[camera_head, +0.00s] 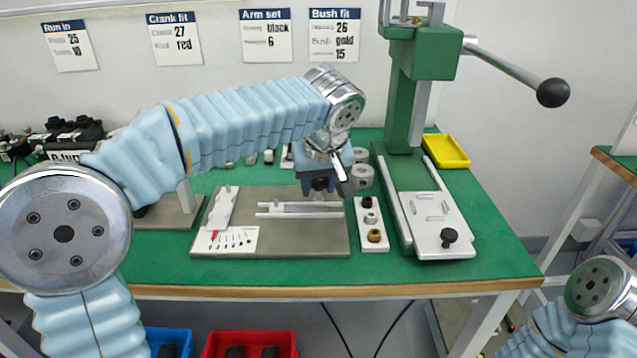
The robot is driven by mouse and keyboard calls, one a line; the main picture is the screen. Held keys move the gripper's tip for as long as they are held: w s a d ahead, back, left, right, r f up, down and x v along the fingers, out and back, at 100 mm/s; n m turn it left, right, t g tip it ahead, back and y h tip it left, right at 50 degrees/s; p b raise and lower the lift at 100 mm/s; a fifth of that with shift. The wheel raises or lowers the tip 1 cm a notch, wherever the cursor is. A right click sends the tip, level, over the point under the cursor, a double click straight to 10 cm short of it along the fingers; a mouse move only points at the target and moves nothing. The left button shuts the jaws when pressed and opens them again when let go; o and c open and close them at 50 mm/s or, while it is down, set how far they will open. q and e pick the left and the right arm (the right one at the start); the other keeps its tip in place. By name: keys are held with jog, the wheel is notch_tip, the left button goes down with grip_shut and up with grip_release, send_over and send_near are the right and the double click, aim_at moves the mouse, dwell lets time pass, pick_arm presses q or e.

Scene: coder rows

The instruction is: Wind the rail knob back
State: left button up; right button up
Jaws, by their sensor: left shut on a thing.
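A grey base plate (270,240) on the green bench carries a light metal rail (300,210) with a slot. My left gripper (322,188) points down over the right part of the rail. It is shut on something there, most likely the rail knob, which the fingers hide. A white card (226,240) with a red pointer and a row of small marks lies at the plate's front left. My right arm shows only at the lower right; its gripper is out of view.
A white strip (371,243) with a gold bush stands right of the plate. Further right is a green press (412,110) with a long lever, and a black knob (449,237) on its white slide. A yellow tray (446,151) lies behind. Red (250,338) and blue bins stand below.

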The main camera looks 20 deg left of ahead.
pick_arm(q)
jog(key=m, duration=0.2)
jog(key=m+h, duration=0.1)
jog(key=m, duration=0.1)
jog(key=shift+m+t+h, duration=0.3)
jog(key=m+h, duration=0.1)
jog(key=m, duration=0.3)
jog(key=shift+h, duration=0.4)
jog(key=m, duration=0.2)
jog(key=m+g+h, duration=0.1)
jog(key=m, duration=0.2)
jog(key=shift+h, duration=0.3)
jog(key=shift+m+g+h, duration=0.4)
jog(key=shift+m+g, duration=0.1)
jog(key=shift+m, duration=1.7)
jog(key=o, duration=1.1)
jog(key=shift+g, duration=0.3)
jog(key=shift+c, duration=0.2)
jog(key=shift+r, duration=0.15)
jog(key=v, duration=1.3)
jog(key=shift+a+r, duration=0.2)
jog(key=shift+a, duration=0.05)
